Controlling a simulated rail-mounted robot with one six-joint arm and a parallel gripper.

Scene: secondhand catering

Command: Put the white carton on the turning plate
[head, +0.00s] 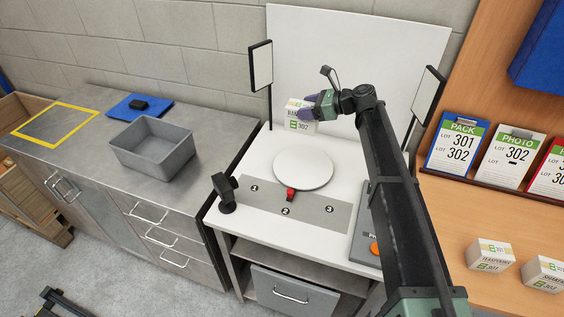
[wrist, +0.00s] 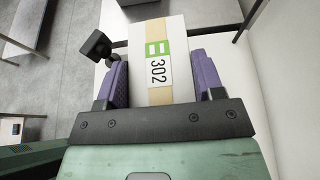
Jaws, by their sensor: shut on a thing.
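My gripper (head: 310,108) is shut on a white carton (head: 298,125) with a tan band and a green mark reading 302. In the wrist view the carton (wrist: 154,48) sits between the purple fingers (wrist: 157,82). In the head view the carton appears above the back of the round white turning plate (head: 303,169), apart from it. The plate looks empty. The wrist view does not clearly show the plate; the carton blocks much of that view.
Two lamp panels (head: 260,66) (head: 428,93) flank the white backdrop (head: 345,45). A small black device (head: 225,190) stands left of a grey numbered strip (head: 262,196). A grey bin (head: 153,147) is on the left counter. Two other cartons (head: 490,255) (head: 543,273) stand at right.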

